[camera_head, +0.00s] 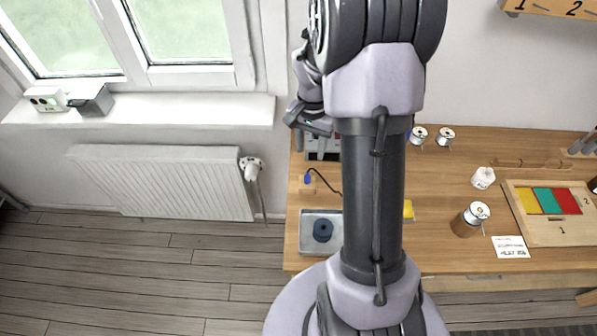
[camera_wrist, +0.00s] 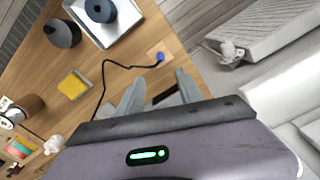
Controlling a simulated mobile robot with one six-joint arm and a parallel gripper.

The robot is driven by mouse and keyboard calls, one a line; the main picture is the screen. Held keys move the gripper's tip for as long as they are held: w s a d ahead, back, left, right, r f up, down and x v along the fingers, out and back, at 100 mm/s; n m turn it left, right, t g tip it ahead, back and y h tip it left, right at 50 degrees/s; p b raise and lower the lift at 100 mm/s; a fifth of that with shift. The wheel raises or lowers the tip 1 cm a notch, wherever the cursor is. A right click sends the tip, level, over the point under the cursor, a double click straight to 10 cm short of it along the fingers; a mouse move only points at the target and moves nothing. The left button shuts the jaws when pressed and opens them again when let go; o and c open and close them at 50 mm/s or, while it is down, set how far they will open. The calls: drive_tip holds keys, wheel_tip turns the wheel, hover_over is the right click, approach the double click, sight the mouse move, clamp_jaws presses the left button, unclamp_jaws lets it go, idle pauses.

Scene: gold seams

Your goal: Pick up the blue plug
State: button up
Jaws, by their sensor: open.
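The blue plug (camera_wrist: 159,57) sits at the end of a black cable (camera_wrist: 118,66) on the wooden table, on a small lighter patch near the table edge. It also shows in the head view (camera_head: 307,179), left of my arm. My gripper (camera_wrist: 160,78) is open and empty, with its two fingers spread just below the plug in the wrist view. The fingers look apart from the plug; their exact height above the table cannot be told. In the head view my gripper (camera_head: 311,122) is beyond the plug, near the table's back left corner, partly hidden by my arm.
A metal tray (camera_head: 305,245) holds a dark blue round object (camera_head: 323,230). A dark rounded object (camera_wrist: 62,33) and a yellow block (camera_wrist: 73,85) stand nearby. The radiator (camera_head: 160,180) is left of the table. Cans, a white bottle (camera_head: 483,178) and a colored board lie right.

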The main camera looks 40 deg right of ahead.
drive_tip(key=b, duration=0.2)
hover_over(307, 175)
drive_tip(key=f, duration=0.6)
drive_tip(key=shift+w+d+f, duration=0.1)
drive_tip(key=shift+d+f, duration=0.2)
drive_tip(key=shift+d, duration=0.1)
drive_tip(key=f, duration=0.2)
drive_tip(key=f+b, duration=0.2)
drive_tip(key=f, duration=0.1)
drive_tip(key=shift+a+f, duration=0.35)
drive_tip(key=shift+a, duration=0.05)
drive_tip(key=shift+r, duration=0.1)
clamp_jaws()
